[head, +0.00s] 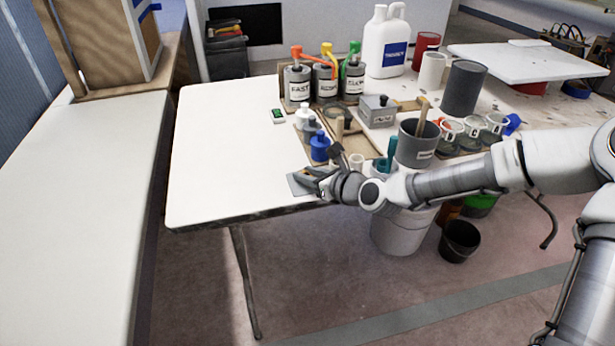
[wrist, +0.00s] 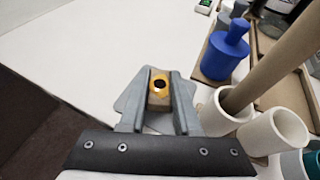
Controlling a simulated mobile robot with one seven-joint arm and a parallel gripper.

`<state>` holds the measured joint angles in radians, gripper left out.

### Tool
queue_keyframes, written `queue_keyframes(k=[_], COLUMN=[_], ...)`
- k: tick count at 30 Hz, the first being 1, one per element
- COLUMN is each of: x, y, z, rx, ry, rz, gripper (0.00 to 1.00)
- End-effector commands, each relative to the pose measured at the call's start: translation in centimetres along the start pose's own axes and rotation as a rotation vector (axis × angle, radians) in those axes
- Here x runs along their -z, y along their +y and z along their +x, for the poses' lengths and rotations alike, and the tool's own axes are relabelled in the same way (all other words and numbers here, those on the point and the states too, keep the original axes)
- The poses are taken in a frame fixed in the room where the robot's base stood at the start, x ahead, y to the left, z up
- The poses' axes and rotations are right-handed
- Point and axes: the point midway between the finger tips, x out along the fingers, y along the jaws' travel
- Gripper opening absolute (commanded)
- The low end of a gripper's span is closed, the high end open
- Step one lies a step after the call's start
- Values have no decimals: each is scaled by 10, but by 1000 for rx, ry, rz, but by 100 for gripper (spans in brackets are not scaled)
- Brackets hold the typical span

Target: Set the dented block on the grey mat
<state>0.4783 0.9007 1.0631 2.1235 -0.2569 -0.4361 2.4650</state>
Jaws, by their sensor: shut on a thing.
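In the wrist view my gripper (wrist: 160,88) is shut on the dented block (wrist: 159,97), a small tan piece with an orange-ringed dark hollow on its top. The grey mat (wrist: 124,102) shows around the fingers, so the block is over it; I cannot tell whether it touches the mat. In the head view the grey mat (head: 298,186) lies at the front edge of the white table, partly covered by my gripper (head: 310,176). The block cannot be made out in the head view.
Right of the fingers stand white cups (wrist: 218,113) and a blue bottle (wrist: 224,55). A wooden tray (head: 313,153) with bottles lies behind my gripper. A grey pot (head: 416,150) stands to the right. The table's left part (head: 225,150) is clear.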

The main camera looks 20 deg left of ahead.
Motion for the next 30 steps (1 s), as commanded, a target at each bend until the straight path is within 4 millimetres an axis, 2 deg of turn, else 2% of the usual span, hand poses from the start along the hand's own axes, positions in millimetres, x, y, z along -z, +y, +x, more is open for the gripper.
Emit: queue_keyframes(k=[7,8,12,23,26,30], x=[2,2,1,-1,-2,-4], y=[0,0,0,0,-1,-2], z=[1,1,1,0,-8,-27], rx=[0,0,0,1,2,3], ry=[0,0,0,0,1,1], rz=[2,1,0,-1,1,3], gripper=[0,35,60,61,61,61])
